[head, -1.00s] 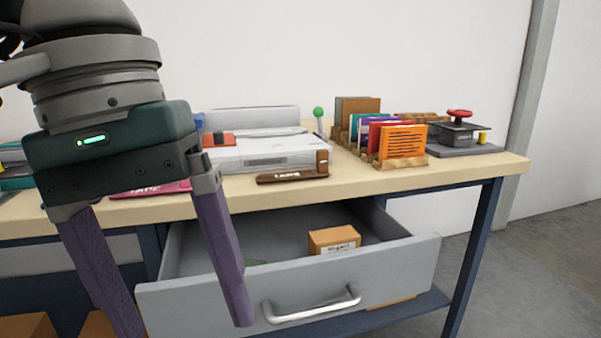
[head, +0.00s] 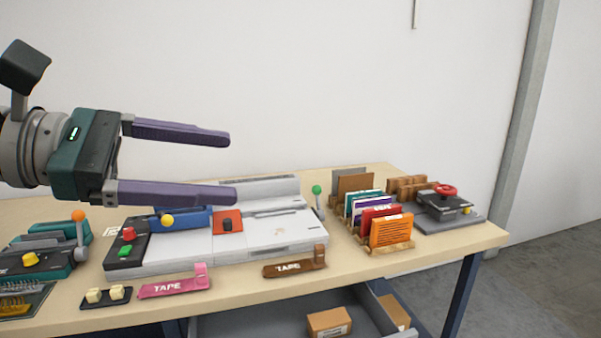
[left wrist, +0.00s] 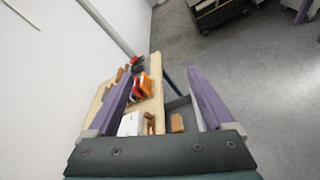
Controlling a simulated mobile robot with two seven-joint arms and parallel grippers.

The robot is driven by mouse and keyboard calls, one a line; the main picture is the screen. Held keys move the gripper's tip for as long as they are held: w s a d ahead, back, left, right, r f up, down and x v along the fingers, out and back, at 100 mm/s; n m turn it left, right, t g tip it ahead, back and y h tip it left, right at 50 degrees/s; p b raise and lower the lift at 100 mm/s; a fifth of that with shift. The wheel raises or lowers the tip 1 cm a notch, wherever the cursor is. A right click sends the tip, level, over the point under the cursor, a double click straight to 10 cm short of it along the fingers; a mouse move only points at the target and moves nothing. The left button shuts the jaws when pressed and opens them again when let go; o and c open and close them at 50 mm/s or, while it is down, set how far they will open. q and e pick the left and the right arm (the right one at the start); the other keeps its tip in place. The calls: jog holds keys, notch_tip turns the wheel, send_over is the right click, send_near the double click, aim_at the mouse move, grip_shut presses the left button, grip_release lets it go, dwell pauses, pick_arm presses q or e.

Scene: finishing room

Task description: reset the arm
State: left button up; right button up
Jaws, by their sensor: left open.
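My left gripper (head: 232,167) is at the left of the head view, raised above the bench. Its two purple fingers point right and stand wide apart, with nothing between them. In the left wrist view its fingers (left wrist: 200,95) are also spread, with the bench end and floor beyond them. The gripper is clear of everything on the bench.
The bench (head: 220,310) carries a white machine (head: 270,235), a pink tape dispenser (head: 170,288), a brown tape dispenser (head: 295,266) and a card rack (head: 398,247). Below, an open drawer (head: 255,325) holds a cardboard box (head: 329,322). The wall space above is free.

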pick_arm(q)
jog(key=w+a+r+n+t+y, duration=0.3)
jog(key=w+a+r+n+t, duration=0.85)
jog(key=n, duration=0.55)
jog(key=a+n+t+y, duration=0.4)
jog(key=a+n+y, duration=0.3)
jog(key=n+y, duration=0.55)
jog(key=s+a+f+n+g+y, duration=0.2)
jog(key=a+f+n+g+y, duration=0.5)
jog(key=a+f+n, duration=0.75)
jog(key=s+d+f+n+g+h, duration=0.4)
jog(key=s+d+f+n+g, duration=0.4)
jog(key=s+f+n+g, duration=0.35)
jog(key=s+d+f+m+h, duration=0.2)
jog(key=s+d+f, duration=0.4)
jog(key=s+d, duration=0.5)
jog(key=s+d+r+h, duration=0.1)
jog(key=s+d, duration=0.2)
jog(key=s, duration=0.4)
jog(key=s+d+r+h, duration=0.1)
jog(key=s+d+h, duration=0.1)
jog(key=s, duration=0.4)
notch_tip(320, 180, up, 38)
jog(key=p, duration=3.8)
jog(key=shift+s+d+t, duration=0.15)
jog(key=shift+s+t, duration=0.15)
